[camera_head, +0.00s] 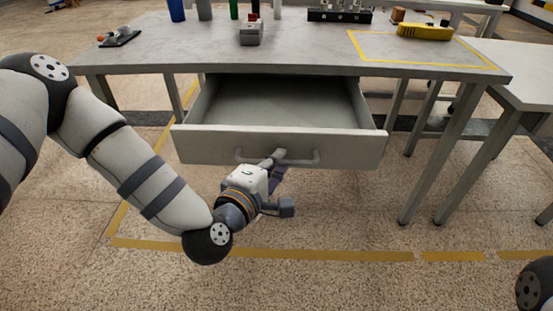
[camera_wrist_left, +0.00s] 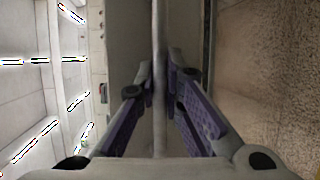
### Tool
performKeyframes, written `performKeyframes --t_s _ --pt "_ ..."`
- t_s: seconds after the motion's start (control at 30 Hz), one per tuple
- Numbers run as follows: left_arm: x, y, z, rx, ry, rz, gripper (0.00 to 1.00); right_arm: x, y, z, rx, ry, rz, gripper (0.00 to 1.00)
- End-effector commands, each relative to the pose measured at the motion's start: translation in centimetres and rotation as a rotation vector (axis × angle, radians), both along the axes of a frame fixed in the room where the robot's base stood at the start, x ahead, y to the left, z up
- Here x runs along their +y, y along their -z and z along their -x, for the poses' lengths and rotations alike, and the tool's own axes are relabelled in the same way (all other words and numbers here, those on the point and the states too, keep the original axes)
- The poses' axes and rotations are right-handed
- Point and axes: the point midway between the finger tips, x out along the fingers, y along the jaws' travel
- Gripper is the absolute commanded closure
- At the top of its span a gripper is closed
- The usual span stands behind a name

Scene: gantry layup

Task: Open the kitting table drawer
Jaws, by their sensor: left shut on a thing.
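The kitting table (camera_head: 300,52) has a grey top. Its drawer (camera_head: 200,147) is pulled well out toward me, and its inside looks empty. The drawer's bar handle (camera_head: 314,160) runs across the front panel. My left gripper (camera_head: 276,158) is at the middle of the handle, with its fingers shut on the bar. In the left wrist view the handle (camera_wrist_left: 159,60) runs up between the two purple-padded fingertips of the left gripper (camera_wrist_left: 159,85). My right gripper is in neither view.
On the table top are a grey box (camera_head: 251,33), a yellow tool (camera_head: 425,31), a black rack (camera_head: 340,15) and several upright bottles. A second table (camera_head: 520,75) stands at the right. The floor in front of the drawer is clear.

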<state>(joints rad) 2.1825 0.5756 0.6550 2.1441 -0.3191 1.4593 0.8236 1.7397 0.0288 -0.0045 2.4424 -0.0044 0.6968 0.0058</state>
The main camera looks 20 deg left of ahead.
Motion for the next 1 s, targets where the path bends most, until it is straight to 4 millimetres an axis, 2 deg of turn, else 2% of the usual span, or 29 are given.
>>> performKeyframes --t_s 0.13,0.17,0.2,0.5,0.57,0.8,1.0 --pt "0.0 -0.1 0.0 -0.002 -0.001 0.002 1.0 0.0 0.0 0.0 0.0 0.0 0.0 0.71" --pt "0.0 -0.1 0.0 -0.003 -0.001 0.002 0.87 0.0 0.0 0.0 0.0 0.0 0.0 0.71" --pt "0.0 -0.1 0.0 -0.002 -0.001 0.002 0.82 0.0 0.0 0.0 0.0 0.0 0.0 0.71" --pt "0.0 0.0 0.2 0.0 0.0 0.001 0.82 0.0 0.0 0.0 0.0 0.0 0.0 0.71" --pt "0.1 -0.1 0.9 0.003 0.001 0.001 0.82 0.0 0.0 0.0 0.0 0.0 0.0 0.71" --pt "0.7 -1.0 5.8 0.003 0.001 0.002 0.82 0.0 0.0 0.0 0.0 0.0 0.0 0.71" --pt "0.9 -1.4 7.3 0.0 0.0 0.001 0.82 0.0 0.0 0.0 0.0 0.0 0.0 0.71"
